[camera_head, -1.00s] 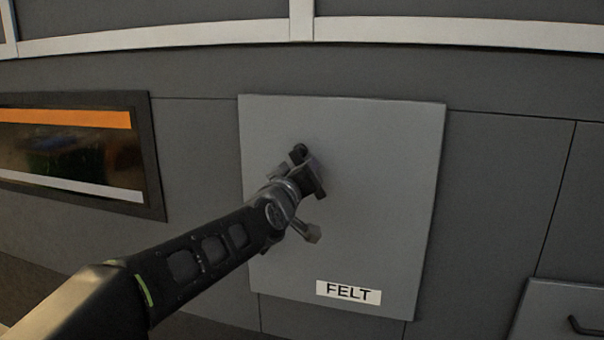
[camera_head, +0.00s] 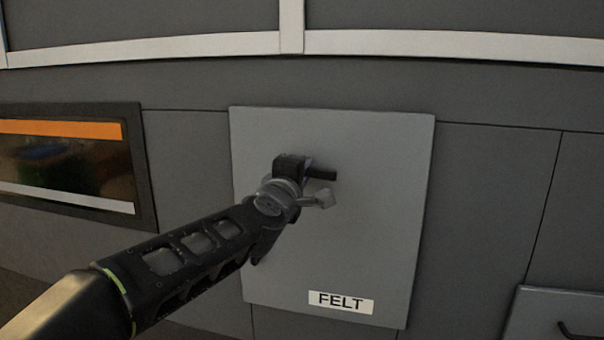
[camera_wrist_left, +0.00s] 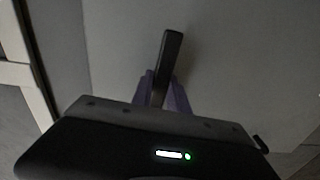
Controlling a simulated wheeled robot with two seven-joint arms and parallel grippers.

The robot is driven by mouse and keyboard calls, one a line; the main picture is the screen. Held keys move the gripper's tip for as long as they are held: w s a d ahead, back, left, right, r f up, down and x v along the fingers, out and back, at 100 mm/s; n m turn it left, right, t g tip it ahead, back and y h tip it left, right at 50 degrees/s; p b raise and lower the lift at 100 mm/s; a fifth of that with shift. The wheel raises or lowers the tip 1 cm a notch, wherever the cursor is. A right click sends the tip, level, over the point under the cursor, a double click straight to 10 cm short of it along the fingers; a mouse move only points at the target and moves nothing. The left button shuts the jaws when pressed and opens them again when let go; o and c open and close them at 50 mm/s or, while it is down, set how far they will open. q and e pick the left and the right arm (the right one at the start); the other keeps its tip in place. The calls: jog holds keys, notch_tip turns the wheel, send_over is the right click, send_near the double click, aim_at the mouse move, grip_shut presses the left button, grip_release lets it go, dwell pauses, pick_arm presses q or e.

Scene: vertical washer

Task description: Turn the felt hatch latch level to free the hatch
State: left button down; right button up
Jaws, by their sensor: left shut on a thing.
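The grey felt hatch (camera_head: 375,210) is a flat panel in the dark wall, with a white FELT label (camera_head: 341,302) near its bottom edge. Its latch (camera_head: 323,174) is a short dark bar at the upper middle. The bar's visible end points right and looks about level in the head view. My left gripper (camera_head: 304,174) is shut on the latch and hides its other end. In the left wrist view the latch (camera_wrist_left: 172,55) stands between the purple fingertips of my left gripper (camera_wrist_left: 163,91). My right gripper is not in view.
A dark window (camera_head: 70,165) with an orange strip is in the wall left of the hatch. A pale rail (camera_head: 440,44) runs above. Another panel with a dark handle (camera_head: 578,331) is at the lower right. The hatch face around the latch is clear.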

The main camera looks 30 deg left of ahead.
pick_arm(q)
jog(key=shift+r+n, duration=0.1)
jog(key=shift+n, duration=0.4)
jog(key=c, duration=1.3)
grip_release()
jog(key=v, duration=0.7)
jog(key=shift+s+d, duration=0.15)
jog(key=shift+s, duration=0.25)
